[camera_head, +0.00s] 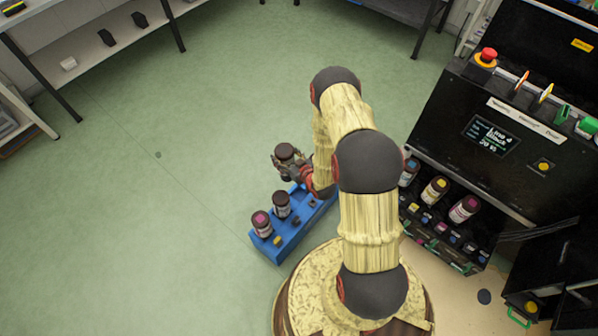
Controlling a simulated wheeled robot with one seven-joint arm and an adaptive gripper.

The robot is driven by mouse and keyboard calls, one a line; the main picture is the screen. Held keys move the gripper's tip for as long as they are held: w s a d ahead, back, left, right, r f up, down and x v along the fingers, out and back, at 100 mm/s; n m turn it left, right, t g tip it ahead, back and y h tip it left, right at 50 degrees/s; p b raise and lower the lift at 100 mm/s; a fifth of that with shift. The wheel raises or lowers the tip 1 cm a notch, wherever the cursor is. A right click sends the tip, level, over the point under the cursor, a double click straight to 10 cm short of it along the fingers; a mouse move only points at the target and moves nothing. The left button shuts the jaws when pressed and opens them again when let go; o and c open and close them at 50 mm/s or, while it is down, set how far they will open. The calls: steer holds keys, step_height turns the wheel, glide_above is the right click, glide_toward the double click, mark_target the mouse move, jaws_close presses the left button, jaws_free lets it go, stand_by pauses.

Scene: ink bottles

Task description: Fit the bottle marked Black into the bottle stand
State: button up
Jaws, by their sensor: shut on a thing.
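My gripper (288,165) is shut on a dark bottle (286,150) with a dark cap, above the far end of a blue rack (285,244). Its label is too small to read. The rack holds a bottle with a magenta cap top (261,219) and a bottle with a dark cap (281,199). In the black machine at the right, a lower shelf holds a blue-marked bottle (408,173), a yellow-marked bottle (434,190) and a magenta-marked bottle (464,208). I cannot tell whether the rack or this shelf is the bottle stand. My arm hides part of both.
The black machine (455,110) has a red button (487,56), a small screen (490,134) and an open lower compartment. Open black panels (560,255) stand at the lower right. Tables and shelves line the back left. The green floor (150,210) at left is clear.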

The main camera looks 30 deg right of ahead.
steer(key=s+d+f+b, duration=0.1)
steer(key=d+f+b, duration=0.1)
steer(key=f, duration=0.6)
steer(key=s+d+f+b, duration=0.1)
steer(key=s+d+f, duration=0.1)
steer(key=f, duration=0.6)
steer(key=shift+d+f+y+b, duration=0.3)
steer(key=shift+d+b, duration=0.1)
steer(key=shift+d, duration=0.15)
steer(key=shift+s, duration=0.15)
steer(key=shift+f, duration=1.05)
stand_by(0.3)
